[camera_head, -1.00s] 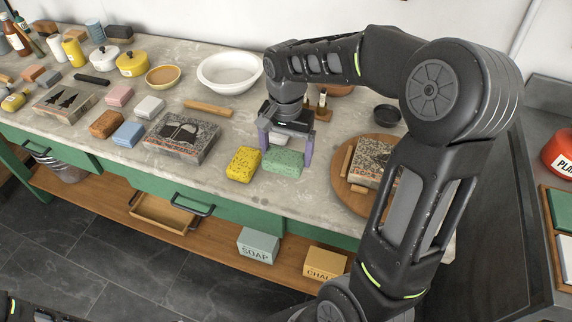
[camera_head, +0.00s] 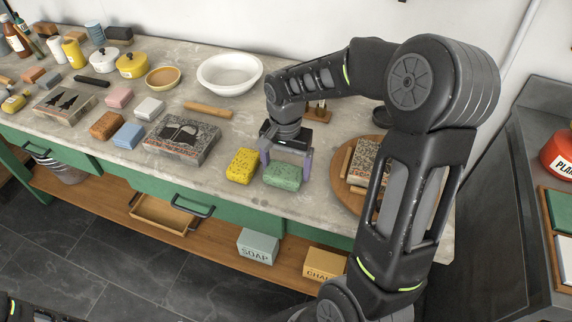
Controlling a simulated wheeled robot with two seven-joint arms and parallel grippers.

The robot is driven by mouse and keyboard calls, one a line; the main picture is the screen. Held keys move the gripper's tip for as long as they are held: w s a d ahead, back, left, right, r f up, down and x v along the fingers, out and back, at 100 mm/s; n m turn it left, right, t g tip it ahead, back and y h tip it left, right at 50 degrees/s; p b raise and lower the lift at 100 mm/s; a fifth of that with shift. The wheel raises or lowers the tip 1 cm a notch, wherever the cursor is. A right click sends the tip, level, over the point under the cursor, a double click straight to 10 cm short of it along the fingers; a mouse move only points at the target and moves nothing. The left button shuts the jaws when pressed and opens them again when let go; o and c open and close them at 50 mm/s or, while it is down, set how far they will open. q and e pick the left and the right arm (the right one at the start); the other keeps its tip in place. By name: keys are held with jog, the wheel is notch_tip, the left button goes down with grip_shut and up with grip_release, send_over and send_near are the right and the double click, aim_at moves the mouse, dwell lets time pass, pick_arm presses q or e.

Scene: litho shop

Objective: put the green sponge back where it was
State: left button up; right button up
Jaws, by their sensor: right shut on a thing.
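The green sponge (camera_head: 283,177) is at the front of the stone worktop, just right of the yellow sponge (camera_head: 242,166). My right gripper (camera_head: 285,167) comes down over the green sponge, with one finger at each end, and is shut on it. I cannot tell whether the green sponge touches the worktop or is held slightly above it. My left gripper is not in view.
A round wooden board (camera_head: 348,195) with a stone block (camera_head: 366,160) is close on the right. An engraved stone block (camera_head: 183,137) lies to the left. A wooden rolling pin (camera_head: 207,109) and a white bowl (camera_head: 229,74) are behind. The worktop's front edge is near.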

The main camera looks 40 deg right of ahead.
aim_at(286, 166)
jog(key=shift+f, duration=0.2)
jog(key=o, duration=1)
jog(key=shift+o, duration=0.2)
jog(key=shift+r, duration=0.15)
notch_tip(286, 166, up, 12)
